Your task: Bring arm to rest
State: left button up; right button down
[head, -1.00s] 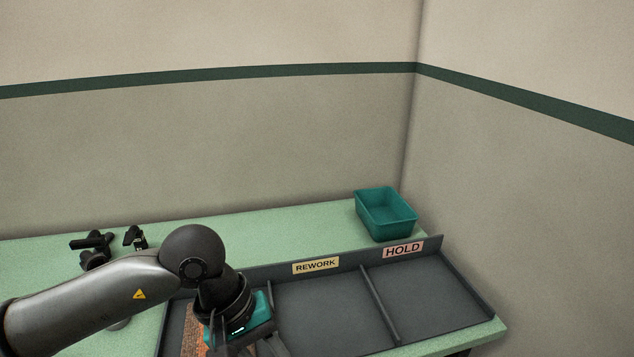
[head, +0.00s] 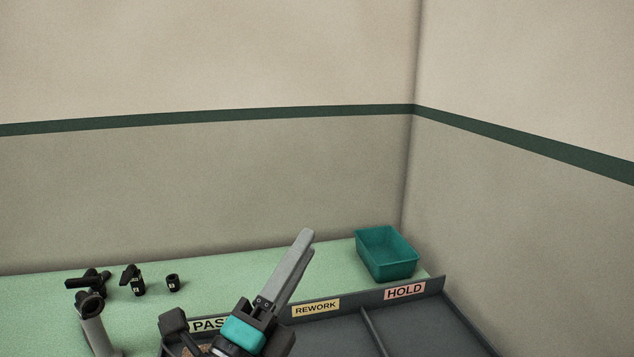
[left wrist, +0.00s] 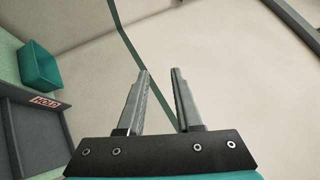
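My left gripper (head: 306,242) is raised over the dark sorting tray (head: 420,325), fingers pointing up and to the right. The left wrist view shows its two fingers (left wrist: 160,71) apart with nothing between them. The tray has a PASS label (head: 207,325), partly covered by my gripper, a REWORK label (head: 316,308) and a HOLD label (head: 405,291). A small patch of brown shows by my wrist at the PASS compartment; the rest is hidden. The visible part of the HOLD compartment is empty. My right gripper is not in view.
A teal bin (head: 388,255) stands at the bench's back right; it also shows in the left wrist view (left wrist: 40,66). Several small black fittings (head: 134,280) and a grey post (head: 97,333) stand on the green bench (head: 215,283) at left. Walls close the back and right.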

pick_arm(q)
jog(key=s+a+f+n+g+y, duration=0.1)
jog(key=a+f+n+g+y, duration=0.2)
jog(key=a+f+n+y, duration=0.45)
jog(key=a+f+n+g+y, duration=0.2)
jog(key=a+f+n+y, duration=0.2)
jog(key=f+n, duration=0.55)
jog(key=s+a+f+n+g, duration=0.2)
jog(key=s+f+n+g, duration=0.75)
jog(key=s+f, duration=0.8)
jog(key=s+f+m+g+b, duration=0.1)
jog(key=s+f+g+b, duration=0.1)
jog(key=f, duration=1)
jog(key=s+f+m+g+b, duration=0.1)
jog(key=s+f+b, duration=0.1)
jog(key=f, duration=1)
jog(key=s+a+f+g+b, duration=0.1)
jog(key=s+a+f+b, duration=0.1)
jog(key=s+f, duration=1.2)
notch_tip(320, 180, down, 2)
jog(key=shift+s+a+f+b, duration=0.25)
jog(key=shift+a+b, duration=0.05)
jog(key=shift+a, duration=0.2)
